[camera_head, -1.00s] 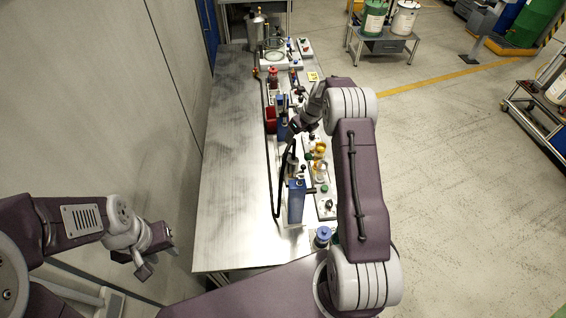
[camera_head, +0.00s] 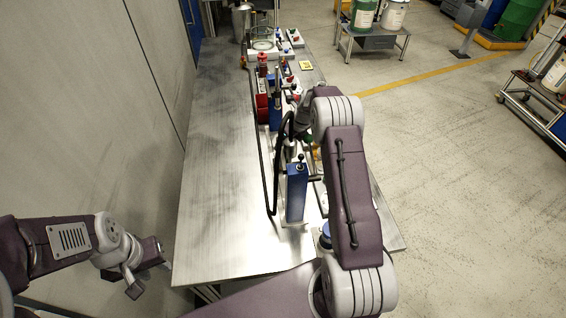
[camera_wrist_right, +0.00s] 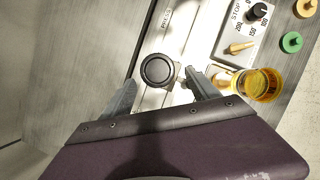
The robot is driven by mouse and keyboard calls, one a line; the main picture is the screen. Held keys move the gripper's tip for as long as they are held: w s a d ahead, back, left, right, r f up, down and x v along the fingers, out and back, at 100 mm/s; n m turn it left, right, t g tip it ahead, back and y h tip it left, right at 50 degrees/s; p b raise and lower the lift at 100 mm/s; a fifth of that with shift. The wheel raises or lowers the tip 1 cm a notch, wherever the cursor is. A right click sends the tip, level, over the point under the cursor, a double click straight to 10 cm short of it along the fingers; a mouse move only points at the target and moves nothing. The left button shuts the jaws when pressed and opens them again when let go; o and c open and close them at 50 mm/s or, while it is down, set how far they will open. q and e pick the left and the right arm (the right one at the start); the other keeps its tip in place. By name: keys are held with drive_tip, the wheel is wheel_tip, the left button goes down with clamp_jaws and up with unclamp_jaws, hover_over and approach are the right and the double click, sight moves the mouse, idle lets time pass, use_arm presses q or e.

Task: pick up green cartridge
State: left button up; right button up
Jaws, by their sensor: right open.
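In the head view my right arm hides most of the right gripper. My left gripper (camera_head: 150,277) is open and empty, left of the table.
A dial box (camera_wrist_right: 245,32) and a yellow glass cup (camera_wrist_right: 262,84) stand close to the right finger. On the metal table (camera_head: 215,200) a blue upright block (camera_head: 296,192) and a black hose stand near my right arm. The table's left side is clear.

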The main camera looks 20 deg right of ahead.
drive_tip(key=shift+f, duration=0.15)
drive_tip(key=shift+p+x, duration=0.35)
drive_tip(key=shift+x, duration=0.65)
drive_tip(key=shift+w+a+f, duration=0.1)
drive_tip(key=shift+w+f, duration=0.1)
drive_tip(key=shift+w, duration=0.2)
drive_tip(key=p+x, duration=0.1)
drive_tip(key=x, duration=0.2)
drive_tip(key=shift+w+a+f+p, duration=0.15)
drive_tip(key=shift+a+f+p, duration=0.05)
drive_tip(key=shift+f+p, duration=0.15)
drive_tip(key=shift+w+f, duration=0.2)
drive_tip(key=shift+f, duration=0.15)
clamp_jaws()
